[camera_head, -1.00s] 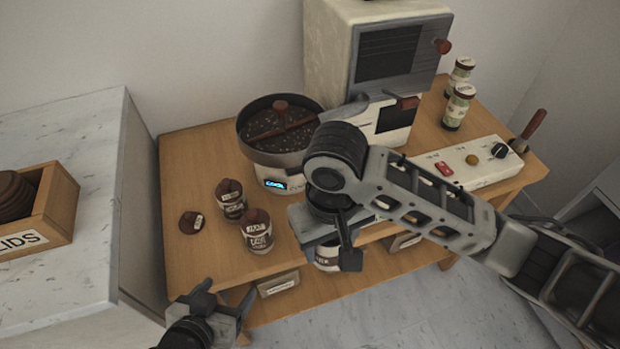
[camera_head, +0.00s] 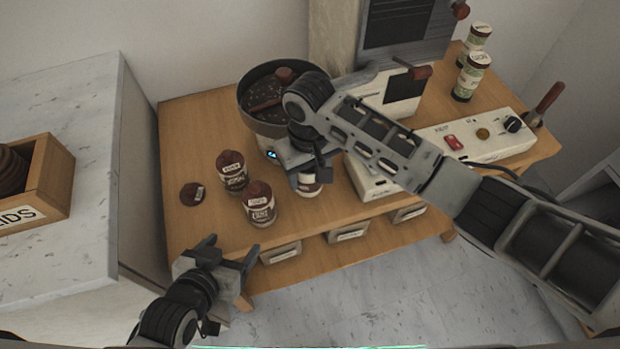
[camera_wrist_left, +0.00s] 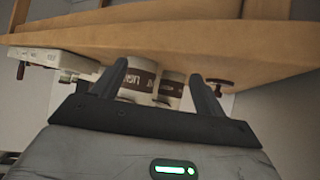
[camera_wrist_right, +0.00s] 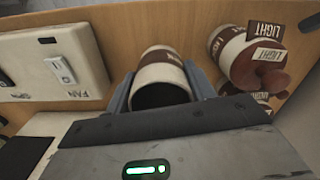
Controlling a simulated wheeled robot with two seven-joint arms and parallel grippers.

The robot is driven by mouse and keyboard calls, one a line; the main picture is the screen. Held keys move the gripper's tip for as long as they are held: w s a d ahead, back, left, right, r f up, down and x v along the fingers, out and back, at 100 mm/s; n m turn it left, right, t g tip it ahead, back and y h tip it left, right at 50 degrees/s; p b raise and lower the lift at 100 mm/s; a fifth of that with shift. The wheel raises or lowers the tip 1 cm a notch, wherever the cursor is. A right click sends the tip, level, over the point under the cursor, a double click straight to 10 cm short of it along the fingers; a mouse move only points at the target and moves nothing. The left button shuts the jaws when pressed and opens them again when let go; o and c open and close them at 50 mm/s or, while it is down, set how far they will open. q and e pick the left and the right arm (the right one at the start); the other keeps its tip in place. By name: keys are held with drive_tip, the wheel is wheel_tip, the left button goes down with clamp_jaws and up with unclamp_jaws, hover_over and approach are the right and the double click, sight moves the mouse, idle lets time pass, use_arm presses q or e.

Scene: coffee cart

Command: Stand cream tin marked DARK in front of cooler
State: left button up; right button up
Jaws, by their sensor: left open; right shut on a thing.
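My right gripper (camera_head: 308,165) is shut on an open cream tin (camera_head: 309,189) with a dark brown band, which also shows between the fingers in the right wrist view (camera_wrist_right: 163,72). The tin is just in front of the cooler (camera_head: 256,118), a round dark pan on a white base with a lit display. I cannot read its mark now, nor tell whether it touches the table. My left gripper (camera_head: 228,254) is open and empty near the table's front left edge.
Two lidded tins, a rear one (camera_head: 232,172) and a front one (camera_head: 261,206), stand left of the held tin; LIGHT labels show in the right wrist view. A loose brown lid (camera_head: 192,194) lies beside them. A white switch panel (camera_head: 470,139) is at right.

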drive_tip(key=shift+w+f, duration=0.25)
drive_tip(key=shift+w, duration=0.05)
wheel_tip(320, 180, down, 3)
drive_tip(key=shift+w+f, duration=0.1)
drive_tip(key=shift+w, duration=0.05)
drive_tip(key=shift+f, duration=0.1)
drive_tip(key=o, duration=1.2)
drive_tip(key=shift+d+f, duration=0.1)
wheel_tip(320, 180, up, 12)
